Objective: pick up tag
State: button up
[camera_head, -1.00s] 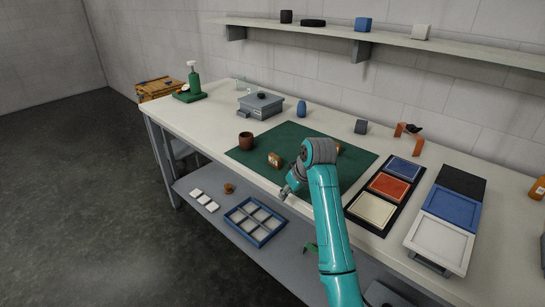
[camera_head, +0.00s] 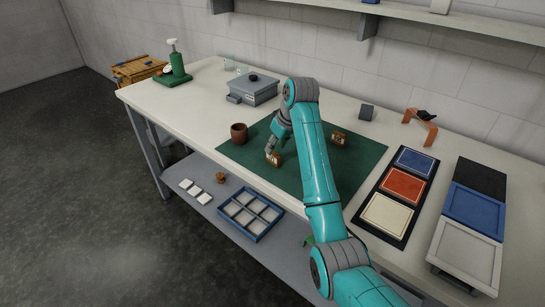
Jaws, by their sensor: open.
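Three small white tag-like pieces (camera_head: 195,191) lie in a row on the lower shelf at the left; I cannot tell for certain which thing is the tag. A small brown and tan object (camera_head: 275,159) stands on the green mat (camera_head: 345,180). My gripper (camera_head: 270,150) is open and points down just over or beside that brown object. The fingers are small and partly overlap it, so contact cannot be told. A second similar brown object (camera_head: 339,138) stands on the mat to the right of my arm.
A brown cup (camera_head: 239,133) stands on the mat's left part, close to my gripper. A grey box (camera_head: 253,88) is behind. Framed coloured panels (camera_head: 402,185) lie at the right. A blue compartment tray (camera_head: 250,215) and a small brown piece (camera_head: 220,177) are on the lower shelf.

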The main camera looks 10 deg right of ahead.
aim_at(274, 152)
jog(key=shift+d+x, duration=0.15)
jog(key=shift+x, duration=1.45)
jog(key=shift+d+x, duration=0.2)
jog(key=shift+x, duration=1.35)
jog(key=shift+w, duration=0.1)
grip_shut()
